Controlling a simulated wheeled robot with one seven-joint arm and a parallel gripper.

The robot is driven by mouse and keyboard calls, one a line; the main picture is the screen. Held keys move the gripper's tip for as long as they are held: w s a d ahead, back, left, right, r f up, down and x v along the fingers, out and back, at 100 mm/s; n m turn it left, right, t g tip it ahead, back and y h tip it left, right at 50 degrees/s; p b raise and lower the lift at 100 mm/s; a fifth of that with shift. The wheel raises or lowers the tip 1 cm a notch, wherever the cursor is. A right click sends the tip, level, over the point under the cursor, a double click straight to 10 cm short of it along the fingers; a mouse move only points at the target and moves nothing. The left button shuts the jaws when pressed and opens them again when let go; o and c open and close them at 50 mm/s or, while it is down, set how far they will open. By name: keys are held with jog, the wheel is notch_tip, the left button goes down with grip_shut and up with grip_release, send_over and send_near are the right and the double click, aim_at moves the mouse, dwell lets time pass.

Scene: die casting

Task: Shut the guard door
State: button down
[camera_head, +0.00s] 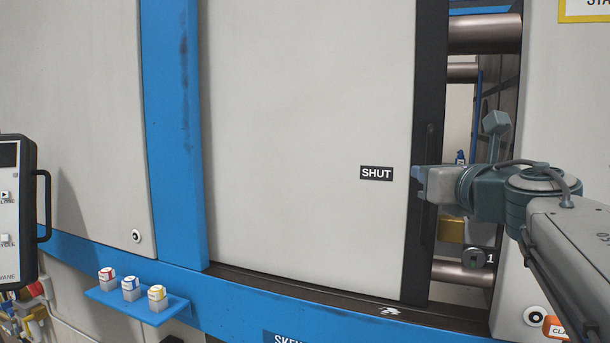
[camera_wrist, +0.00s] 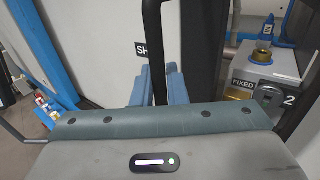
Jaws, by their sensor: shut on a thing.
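The guard door (camera_head: 305,130) is a large pale panel with a dark right edge and a black label reading SHUT. A gap stands open between its dark edge and the machine's right panel. A black vertical handle (camera_head: 430,180) runs along the dark edge; it also shows in the wrist view (camera_wrist: 158,60). My gripper (camera_head: 424,182) is at the handle, with its fingers around the bar. In the wrist view my gripper's blue-grey fingers (camera_wrist: 158,84) are closed on the bar, and their tips are partly hidden.
Through the gap I see thick metal bars (camera_head: 485,34) and a fitting block with a FIXED label (camera_wrist: 242,84). The right panel (camera_head: 560,120) stands beyond the gap. A blue shelf (camera_head: 135,303) with small bottles sticks out low at left, near a control box (camera_head: 15,215).

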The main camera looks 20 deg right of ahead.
jog(key=s+d, duration=0.9)
jog(key=shift+d, duration=0.35)
jog(key=c, duration=1.6)
grip_release()
jog(key=shift+o, duration=0.2)
